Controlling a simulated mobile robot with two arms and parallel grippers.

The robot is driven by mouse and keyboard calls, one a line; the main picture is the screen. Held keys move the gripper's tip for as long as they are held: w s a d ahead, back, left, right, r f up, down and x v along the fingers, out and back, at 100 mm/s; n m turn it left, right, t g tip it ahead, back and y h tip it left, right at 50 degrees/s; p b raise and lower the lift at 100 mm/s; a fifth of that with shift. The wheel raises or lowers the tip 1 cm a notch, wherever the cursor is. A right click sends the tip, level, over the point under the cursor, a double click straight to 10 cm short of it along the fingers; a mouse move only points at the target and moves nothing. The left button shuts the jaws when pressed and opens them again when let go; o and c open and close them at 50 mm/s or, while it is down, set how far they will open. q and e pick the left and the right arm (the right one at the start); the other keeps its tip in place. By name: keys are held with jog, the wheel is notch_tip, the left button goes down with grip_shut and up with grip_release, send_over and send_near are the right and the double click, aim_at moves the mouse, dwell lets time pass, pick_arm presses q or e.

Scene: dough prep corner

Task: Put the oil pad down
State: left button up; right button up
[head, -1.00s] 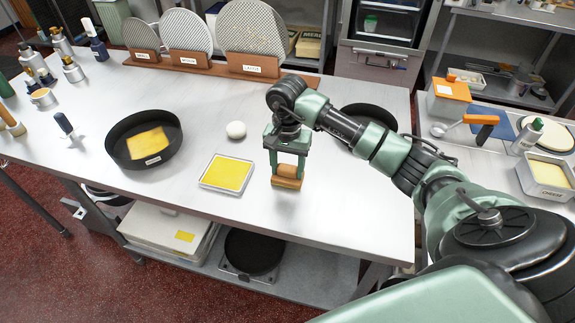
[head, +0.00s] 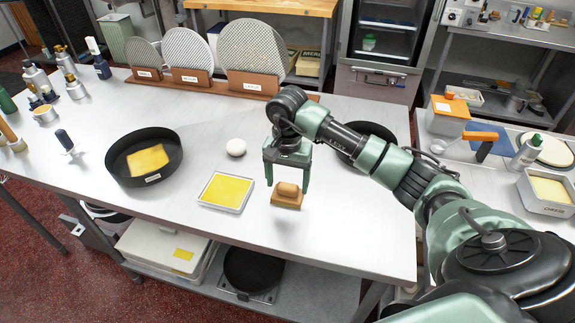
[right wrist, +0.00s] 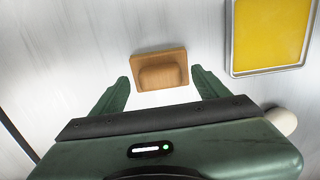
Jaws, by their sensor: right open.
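The oil pad, a wooden block with a rounded grip on top (head: 286,199), sits on the steel table near its front edge. My right gripper (head: 288,178) is above it with its fingers apart, and the grip stands free between them. In the right wrist view the pad (right wrist: 160,71) lies between and just beyond the open fingertips. Its underside is hidden. My left gripper is not in view.
A tray with a yellow surface (head: 225,191) lies just left of the pad. A white ball (head: 236,147) is behind the tray. A black round pan (head: 117,165) holding a yellow sheet stands further left. The table right of the pad is clear.

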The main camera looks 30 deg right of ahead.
aim_at(288, 186)
notch_tip(288, 186, up, 10)
jog(key=b, duration=0.2)
dwell(0.6)
